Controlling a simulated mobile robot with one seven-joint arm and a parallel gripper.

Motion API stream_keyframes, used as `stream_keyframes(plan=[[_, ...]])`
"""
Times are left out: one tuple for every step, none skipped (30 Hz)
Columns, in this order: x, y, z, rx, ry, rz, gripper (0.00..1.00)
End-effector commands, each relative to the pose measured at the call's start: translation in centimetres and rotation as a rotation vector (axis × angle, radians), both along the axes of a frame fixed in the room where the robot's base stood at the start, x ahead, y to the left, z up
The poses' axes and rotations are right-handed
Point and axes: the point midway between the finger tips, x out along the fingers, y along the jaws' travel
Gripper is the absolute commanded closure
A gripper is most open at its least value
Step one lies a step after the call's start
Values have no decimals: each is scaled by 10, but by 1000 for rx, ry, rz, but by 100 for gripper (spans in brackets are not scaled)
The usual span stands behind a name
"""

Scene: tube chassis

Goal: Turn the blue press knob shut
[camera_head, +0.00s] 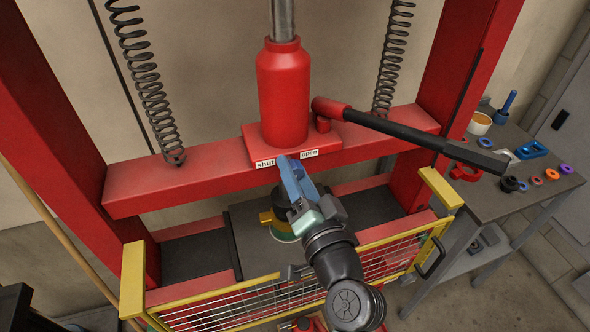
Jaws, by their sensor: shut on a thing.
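The blue press knob (289,175) is on the front of the red press beam, under the red bottle jack (283,90). It sits between a "shut" label (265,163) on the left and an "open" label (310,153) on the right. My gripper (298,190) reaches up from below in front of the beam and is shut on the knob. My gripper and wrist cover part of the knob, and its exact turn angle is hard to tell.
A black jack handle (425,140) slants out to the right above the beam. A yellow-framed mesh guard (235,308) crosses the front below my arm. Red uprights stand at both sides. A grey bench (490,195) with small parts is at the right.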

Motion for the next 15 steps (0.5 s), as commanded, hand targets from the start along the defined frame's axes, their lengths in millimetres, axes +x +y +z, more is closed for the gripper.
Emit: stream_keyframes(plan=[[0,0,1,44,17,1,100],[0,0,1,72,25,1,100],[0,0,1,108,37,1,100],[0,0,1,136,46,1,100],[0,0,1,161,54,0,100],[0,0,1,195,65,0,100],[0,0,1,221,73,0,100],[0,0,1,247,83,0,100],[0,1,1,280,94,0,100],[0,1,1,303,101,1,100],[0,1,1,326,109,1,100],[0,1,1,356,118,0,100],[0,1,1,376,124,0,100],[0,1,1,397,131,0,100],[0,1,1,422,139,1,100]])
